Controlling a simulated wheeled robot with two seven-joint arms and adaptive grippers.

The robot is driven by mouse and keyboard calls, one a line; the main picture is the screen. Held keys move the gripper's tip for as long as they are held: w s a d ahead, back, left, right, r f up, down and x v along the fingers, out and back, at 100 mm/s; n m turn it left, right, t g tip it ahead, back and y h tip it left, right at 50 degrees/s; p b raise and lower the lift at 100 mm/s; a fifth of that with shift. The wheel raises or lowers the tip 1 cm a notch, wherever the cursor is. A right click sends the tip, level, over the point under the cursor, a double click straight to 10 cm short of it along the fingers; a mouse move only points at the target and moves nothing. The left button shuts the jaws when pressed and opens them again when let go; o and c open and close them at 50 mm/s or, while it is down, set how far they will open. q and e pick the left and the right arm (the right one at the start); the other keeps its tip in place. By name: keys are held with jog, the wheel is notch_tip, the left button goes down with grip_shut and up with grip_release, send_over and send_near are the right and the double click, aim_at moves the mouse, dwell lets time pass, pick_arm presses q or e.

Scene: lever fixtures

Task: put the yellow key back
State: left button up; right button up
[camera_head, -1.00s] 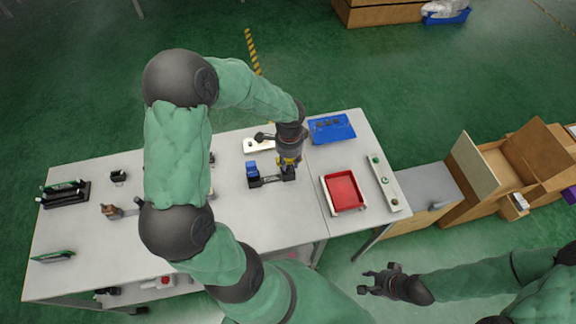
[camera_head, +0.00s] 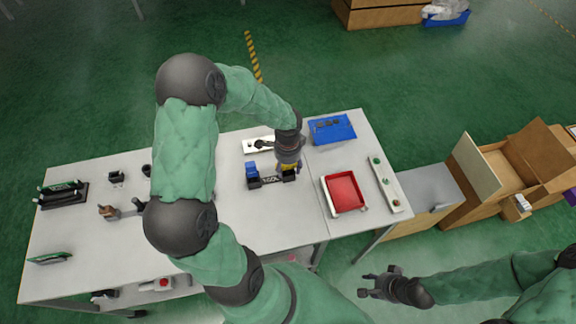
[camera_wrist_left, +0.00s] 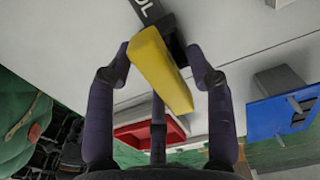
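The yellow key (camera_head: 290,167) is at the right end of a black holder (camera_head: 268,182) marked with white letters on the table. A blue key (camera_head: 252,169) stands at the holder's left end. My left gripper (camera_head: 289,160) is above the yellow key. In the left wrist view the yellow key (camera_wrist_left: 160,70) stands between the spread fingers (camera_wrist_left: 160,62), with gaps beside it; the holder's end (camera_wrist_left: 150,12) is behind it. How deep the key sits is hidden. My right gripper (camera_head: 372,283) is open and empty, away from the table at the lower right.
A red tray (camera_head: 327,192) stands right of the holder, and a blue tray (camera_head: 349,124) behind it. A white plate (camera_head: 250,146) with a dark lever lies behind the holder. The table in front of the holder is clear.

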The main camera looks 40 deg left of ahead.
pick_arm(q)
jog(key=shift+r, duration=0.25)
notch_tip(320, 180, up, 12)
jog(key=p, duration=0.3)
jog(key=shift+s+f, duration=0.1)
jog(key=shift+f, duration=0.05)
dwell(0.6)
